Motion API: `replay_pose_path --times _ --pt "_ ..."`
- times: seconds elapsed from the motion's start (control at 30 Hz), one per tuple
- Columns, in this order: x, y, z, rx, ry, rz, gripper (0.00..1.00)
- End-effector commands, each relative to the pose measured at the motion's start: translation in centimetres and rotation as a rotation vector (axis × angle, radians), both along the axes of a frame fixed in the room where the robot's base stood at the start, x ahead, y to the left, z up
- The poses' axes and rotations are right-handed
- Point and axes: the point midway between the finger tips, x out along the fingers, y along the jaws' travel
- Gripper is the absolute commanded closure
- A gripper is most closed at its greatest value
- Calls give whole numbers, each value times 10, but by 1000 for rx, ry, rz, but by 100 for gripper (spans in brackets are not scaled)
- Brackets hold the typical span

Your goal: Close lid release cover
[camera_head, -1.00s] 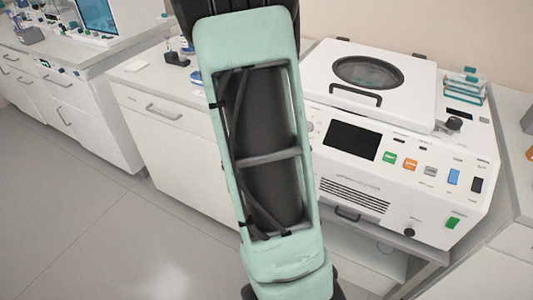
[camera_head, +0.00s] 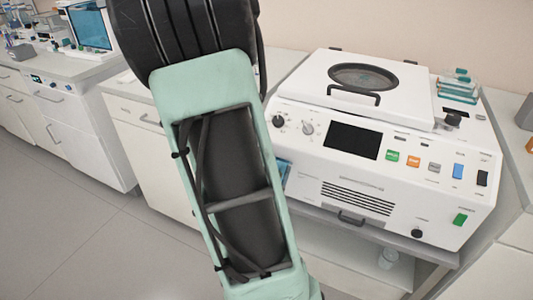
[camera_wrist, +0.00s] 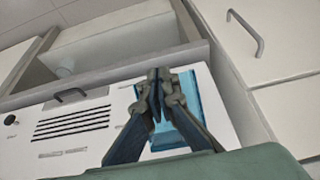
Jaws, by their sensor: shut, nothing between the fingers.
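The white centrifuge-like machine (camera_head: 458,205) stands on the bench with its round-windowed top lid (camera_head: 310,84) down. A blue see-through cover (camera_head: 285,172) shows on the left of its front panel, partly hidden by my arm. In the wrist view the blue cover (camera_wrist: 203,98) lies right behind my gripper (camera_wrist: 155,84). My gripper is shut and empty, its fingertips over the cover. I cannot tell whether they touch it, or how far the cover stands open. In the head view my gripper is hidden behind my arm.
The front panel has two knobs, a dark screen (camera_head: 352,140), coloured buttons and a vent grille (camera_head: 357,198). A blue-green tube rack (camera_head: 458,88) stands at the machine's back right. An open shelf (camera_head: 345,250) lies below, and cabinets with handles stand to the left.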

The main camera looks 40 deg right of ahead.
Motion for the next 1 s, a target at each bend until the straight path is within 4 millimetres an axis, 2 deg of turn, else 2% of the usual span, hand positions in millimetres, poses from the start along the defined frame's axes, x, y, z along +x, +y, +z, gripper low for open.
replay_pose_path --times 0.5,1.0 --pt "6 -23 -65 0 0 -1 100" --pt "8 -25 -65 0 0 0 100"
